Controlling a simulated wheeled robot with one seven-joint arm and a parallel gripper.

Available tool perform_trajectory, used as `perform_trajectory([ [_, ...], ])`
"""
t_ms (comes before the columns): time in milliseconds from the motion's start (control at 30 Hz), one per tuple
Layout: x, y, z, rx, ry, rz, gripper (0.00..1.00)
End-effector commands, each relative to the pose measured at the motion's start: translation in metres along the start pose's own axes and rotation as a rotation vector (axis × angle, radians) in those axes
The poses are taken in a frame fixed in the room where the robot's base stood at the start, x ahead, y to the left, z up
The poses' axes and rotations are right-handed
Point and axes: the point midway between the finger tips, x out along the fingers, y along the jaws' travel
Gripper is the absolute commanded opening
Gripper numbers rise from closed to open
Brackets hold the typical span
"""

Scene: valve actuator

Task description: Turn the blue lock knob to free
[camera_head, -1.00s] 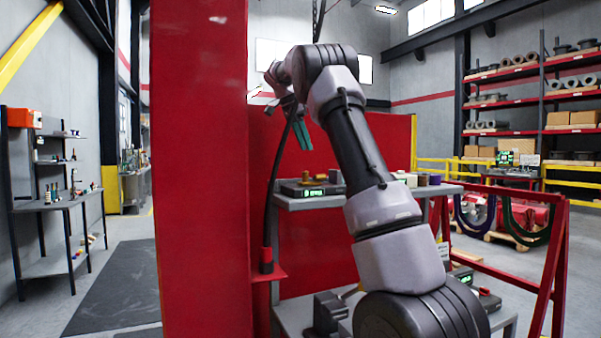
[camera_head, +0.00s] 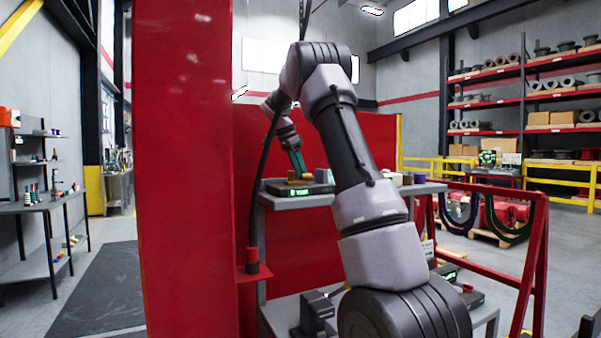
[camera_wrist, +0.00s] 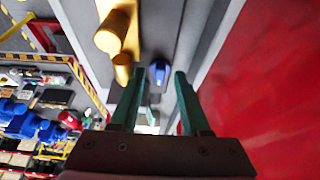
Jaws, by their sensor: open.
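A small blue part (camera_wrist: 157,73), which looks like the blue lock knob, shows in the wrist view on a grey surface. It appears in line with the gap between my fingertips. My gripper (camera_wrist: 160,85) has two green fingers, spread apart with nothing held. I cannot tell how far the fingertips are from the blue part. In the head view my gripper (camera_head: 300,166) points down above a dark box with a green display (camera_head: 310,193) on a grey shelf. The blue part cannot be made out there.
Yellow cylinders (camera_wrist: 113,32) stand close left of the fingers in the wrist view. A red panel (camera_wrist: 270,85) is on the right. In the head view a red column (camera_head: 185,170) stands left of the arm, with a black cable (camera_head: 258,190) beside it.

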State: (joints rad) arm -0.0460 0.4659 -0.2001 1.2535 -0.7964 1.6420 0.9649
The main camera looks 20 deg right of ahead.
Motion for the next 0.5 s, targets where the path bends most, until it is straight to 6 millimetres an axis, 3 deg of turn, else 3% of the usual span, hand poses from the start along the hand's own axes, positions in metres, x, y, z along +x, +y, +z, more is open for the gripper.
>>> perform_trajectory([
  [100,-0.0001,0.0000,-0.0001,0.000,0.000,0.000,0.46],
  [200,-0.0002,0.0000,-0.0001,0.000,0.000,0.000,0.08],
  [233,-0.0002,0.0000,-0.0001,0.000,0.000,0.000,0.00],
  [500,-0.0005,0.0001,-0.0004,-0.006,0.001,-0.003,0.00],
])
